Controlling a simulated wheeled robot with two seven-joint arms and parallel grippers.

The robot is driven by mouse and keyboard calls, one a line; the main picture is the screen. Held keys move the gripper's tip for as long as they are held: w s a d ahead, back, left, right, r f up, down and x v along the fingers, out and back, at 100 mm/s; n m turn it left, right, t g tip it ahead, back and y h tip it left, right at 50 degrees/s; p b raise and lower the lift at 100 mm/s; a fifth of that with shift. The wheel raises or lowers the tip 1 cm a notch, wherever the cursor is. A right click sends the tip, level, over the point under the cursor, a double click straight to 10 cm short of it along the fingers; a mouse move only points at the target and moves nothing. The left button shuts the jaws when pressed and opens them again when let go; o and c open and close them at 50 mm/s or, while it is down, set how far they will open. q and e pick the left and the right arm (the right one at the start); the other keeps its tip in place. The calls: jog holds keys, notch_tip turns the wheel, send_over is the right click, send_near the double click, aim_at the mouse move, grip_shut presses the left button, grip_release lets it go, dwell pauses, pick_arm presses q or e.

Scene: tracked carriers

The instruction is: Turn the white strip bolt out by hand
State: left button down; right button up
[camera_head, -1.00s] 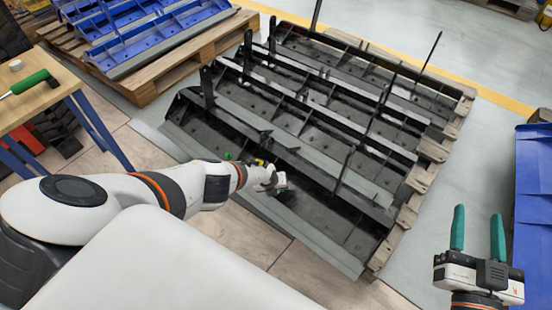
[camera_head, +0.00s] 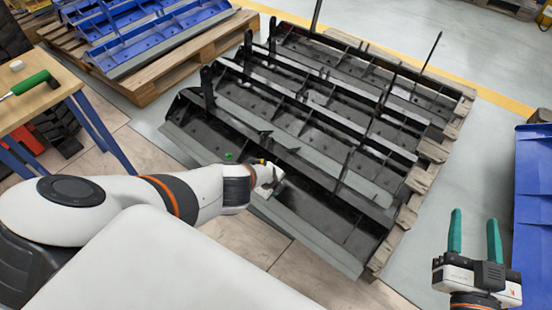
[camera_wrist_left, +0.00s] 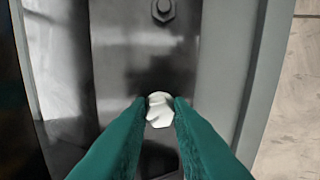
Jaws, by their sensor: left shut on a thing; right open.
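The white strip bolt (camera_wrist_left: 159,101) sits on a dark grey metal face in the left wrist view. My left gripper (camera_wrist_left: 160,112) has its two green fingertips closed on either side of the bolt's head. In the head view the left gripper (camera_head: 268,181) is at the near left strip of the black carrier, and the bolt cannot be made out there. My right gripper (camera_head: 474,236) is open and empty at the lower right, its green fingers pointing up, apart from the carrier.
A grey hex bolt (camera_wrist_left: 163,9) sits farther up the same face. The black ribbed carrier (camera_head: 330,205) lies on a wooden pallet (camera_head: 418,180). A wooden table (camera_head: 38,107) with a green-handled tool (camera_head: 30,82) stands at left. A blue bin (camera_head: 535,200) is at right.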

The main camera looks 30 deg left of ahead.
pick_arm(q)
jog(key=n, duration=0.9)
jog(key=c, duration=1.2)
grip_release()
jog(key=shift+c, duration=0.2)
